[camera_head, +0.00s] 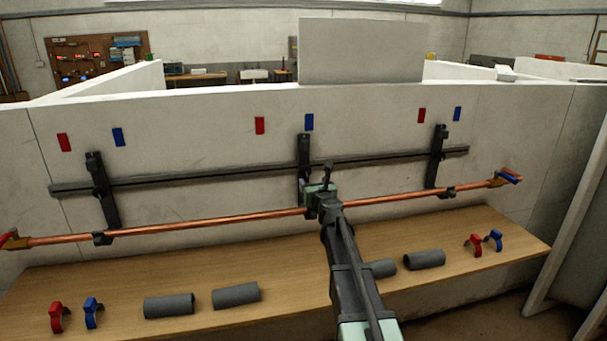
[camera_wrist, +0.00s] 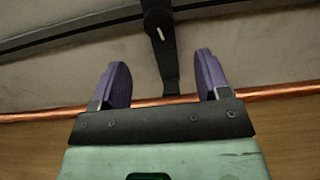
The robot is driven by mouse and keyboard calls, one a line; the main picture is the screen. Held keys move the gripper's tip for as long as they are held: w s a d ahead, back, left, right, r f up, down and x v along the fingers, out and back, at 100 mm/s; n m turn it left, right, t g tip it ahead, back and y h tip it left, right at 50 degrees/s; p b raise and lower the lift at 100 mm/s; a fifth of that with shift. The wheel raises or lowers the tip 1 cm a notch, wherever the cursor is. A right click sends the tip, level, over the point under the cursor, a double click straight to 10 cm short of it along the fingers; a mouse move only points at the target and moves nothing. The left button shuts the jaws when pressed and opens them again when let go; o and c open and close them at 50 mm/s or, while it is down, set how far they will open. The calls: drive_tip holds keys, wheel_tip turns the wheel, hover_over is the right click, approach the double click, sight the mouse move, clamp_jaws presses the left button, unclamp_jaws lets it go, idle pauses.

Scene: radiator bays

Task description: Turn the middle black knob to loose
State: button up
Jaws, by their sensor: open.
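The middle black bracket (camera_head: 303,146) stands on the wall between the dark rail and the copper pipe. In the wrist view a black knob (camera_wrist: 158,22) with a short white mark sits on the bracket (camera_wrist: 171,72), near the top edge; the mark looks close to upright. In the head view my gripper hides the bracket's lower part, and I cannot make out the knob. My gripper (camera_head: 318,186) is in front of the lower bracket. In the wrist view my gripper (camera_wrist: 163,76) has its two purple fingers wide apart, nothing between them touching, with the knob beyond the fingertips.
A copper pipe (camera_head: 230,220) runs along the wall below a dark rail (camera_head: 220,173). Other black brackets stand left (camera_head: 103,190) and right (camera_head: 436,158). Red and blue tags mark the wall. The wooden bench (camera_head: 290,285) holds grey pipe sleeves (camera_head: 237,294) and red and blue clips (camera_head: 92,312).

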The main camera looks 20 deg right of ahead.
sight(306, 173)
drive_tip(key=w, duration=0.3)
drive_tip(key=w+d, duration=0.1)
drive_tip(key=w, duration=0.5)
drive_tip(key=shift+w+d, duration=0.25)
drive_tip(key=shift+d, duration=0.05)
drive_tip(key=c, duration=0.9)
